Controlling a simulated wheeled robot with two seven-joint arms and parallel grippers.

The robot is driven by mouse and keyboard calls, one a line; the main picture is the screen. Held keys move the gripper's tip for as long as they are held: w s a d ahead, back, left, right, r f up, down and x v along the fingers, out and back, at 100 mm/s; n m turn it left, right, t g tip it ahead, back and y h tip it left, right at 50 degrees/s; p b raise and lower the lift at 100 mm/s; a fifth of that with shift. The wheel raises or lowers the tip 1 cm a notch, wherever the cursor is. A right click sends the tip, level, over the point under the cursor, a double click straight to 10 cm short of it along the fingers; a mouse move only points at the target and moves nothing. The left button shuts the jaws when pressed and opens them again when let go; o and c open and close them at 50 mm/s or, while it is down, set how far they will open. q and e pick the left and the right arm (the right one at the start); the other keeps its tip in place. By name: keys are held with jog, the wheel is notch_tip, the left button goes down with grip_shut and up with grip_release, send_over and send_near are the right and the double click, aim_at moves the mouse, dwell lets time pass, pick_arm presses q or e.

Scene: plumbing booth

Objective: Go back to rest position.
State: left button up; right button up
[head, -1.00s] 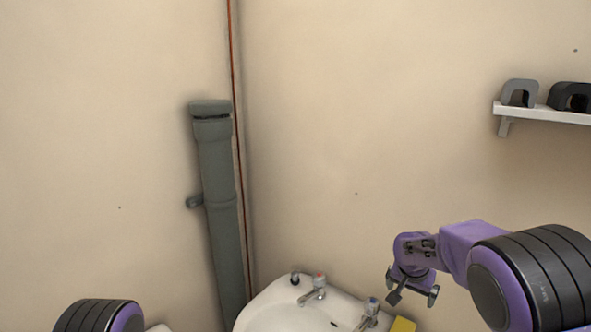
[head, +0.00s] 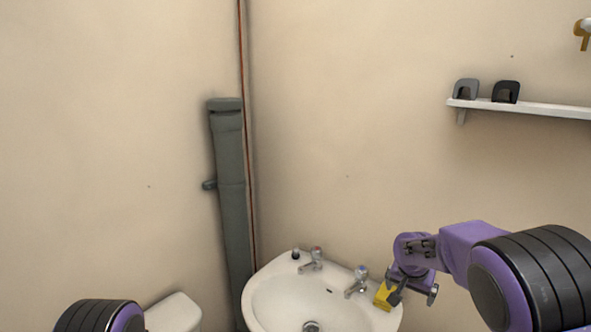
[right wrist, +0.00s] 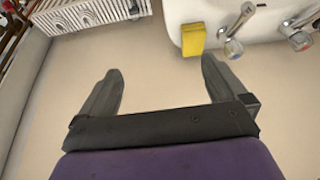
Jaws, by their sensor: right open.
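My right gripper (head: 412,291) is at the lower right of the head view, in front of the right rim of the sink. In the right wrist view the right gripper (right wrist: 160,85) has its two fingers spread wide with nothing between them. Of my left arm, only a rounded black and purple part shows at the lower left of the head view; the left gripper is out of sight.
A white sink (head: 270,308) with two taps stands in the corner, a yellow sponge (head: 382,294) on its right rim. A grey pipe (head: 232,200) runs up the corner. A white cistern (head: 174,313) is at lower left. A wall shelf (head: 535,109) holds two arched pieces. A radiator (right wrist: 90,14) shows in the wrist view.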

jog(key=s+f+t+b, duration=0.1)
jog(key=s+f+b, duration=0.1)
jog(key=s+f, duration=0.45)
jog(key=s+d+f+t+b, duration=0.15)
jog(key=s+f, duration=0.25)
jog(key=f, duration=0.6)
jog(key=s+a+f+t+b, duration=0.1)
jog(key=s+f+b, duration=0.2)
jog(key=s+f, duration=0.35)
pick_arm(q)
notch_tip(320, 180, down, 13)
jog(key=b, duration=0.6)
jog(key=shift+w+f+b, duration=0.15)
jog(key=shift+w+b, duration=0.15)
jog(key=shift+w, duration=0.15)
pick_arm(e)
jog(key=s+f+g, duration=0.2)
jog(key=s+f, duration=0.5)
jog(key=s, duration=0.5)
jog(key=s+f+g, duration=0.2)
jog(key=s+f, duration=0.6)
jog(key=s, duration=0.4)
jog(key=shift+s+h, duration=0.25)
jog(key=shift+h, duration=0.05)
